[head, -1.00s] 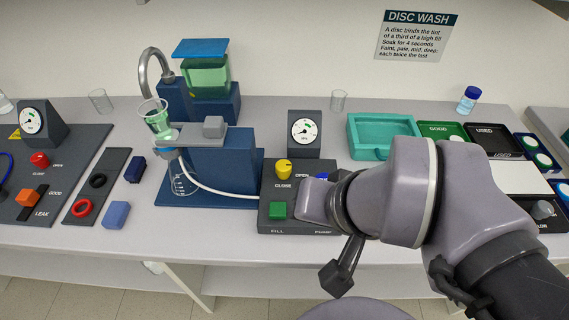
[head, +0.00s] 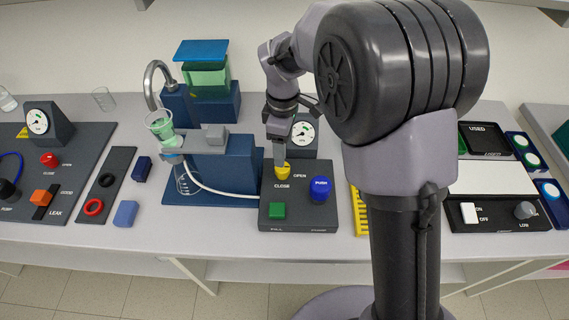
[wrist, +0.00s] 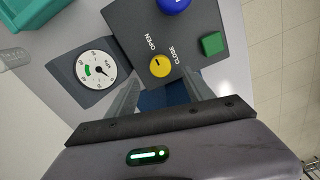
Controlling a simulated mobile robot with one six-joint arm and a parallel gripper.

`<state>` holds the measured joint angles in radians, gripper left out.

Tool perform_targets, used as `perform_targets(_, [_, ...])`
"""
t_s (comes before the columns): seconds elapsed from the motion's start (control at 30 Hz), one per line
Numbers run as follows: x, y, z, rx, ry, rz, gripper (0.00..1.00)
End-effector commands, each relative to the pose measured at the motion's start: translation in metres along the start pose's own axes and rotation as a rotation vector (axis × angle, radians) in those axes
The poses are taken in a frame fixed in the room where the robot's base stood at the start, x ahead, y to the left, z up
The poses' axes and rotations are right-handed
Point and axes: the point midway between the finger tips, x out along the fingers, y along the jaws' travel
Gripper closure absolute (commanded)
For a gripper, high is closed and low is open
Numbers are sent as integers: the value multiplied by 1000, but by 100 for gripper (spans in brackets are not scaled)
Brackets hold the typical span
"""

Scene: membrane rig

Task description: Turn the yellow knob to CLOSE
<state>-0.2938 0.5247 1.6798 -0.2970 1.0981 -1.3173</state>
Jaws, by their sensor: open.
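The yellow knob (head: 284,172) is on the dark grey panel (head: 262,222), beside the printed words OPEN and CLOSE. In the wrist view the knob (wrist: 160,67) shows a short dark mark on its face; I cannot tell for sure which word it points to. My gripper (head: 279,160) points down over the knob and hides part of it in the head view. In the wrist view my gripper (wrist: 161,78) is open, with a finger on either side of the knob's near edge and nothing held. Contact cannot be told.
A dial gauge (head: 303,133) stands close behind the knob. The blue filter stand (head: 225,165) with a white hose is close on the left. My arm hides much of the right side.

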Motion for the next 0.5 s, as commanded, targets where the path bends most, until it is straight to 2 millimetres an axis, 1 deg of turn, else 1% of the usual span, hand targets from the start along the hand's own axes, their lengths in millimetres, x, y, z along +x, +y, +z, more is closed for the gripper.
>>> perform_targets(0.03, [20,-1,1,0,-3,-4,39])
perform_targets(0.1, [38,0,1,0,-2,-2,39])
perform_targets(0.2, [59,0,1,2,-1,-2,39])
perform_targets(0.33, [75,0,0,1,-1,-1,39])
perform_targets(0.5, [79,0,0,1,1,1,39])
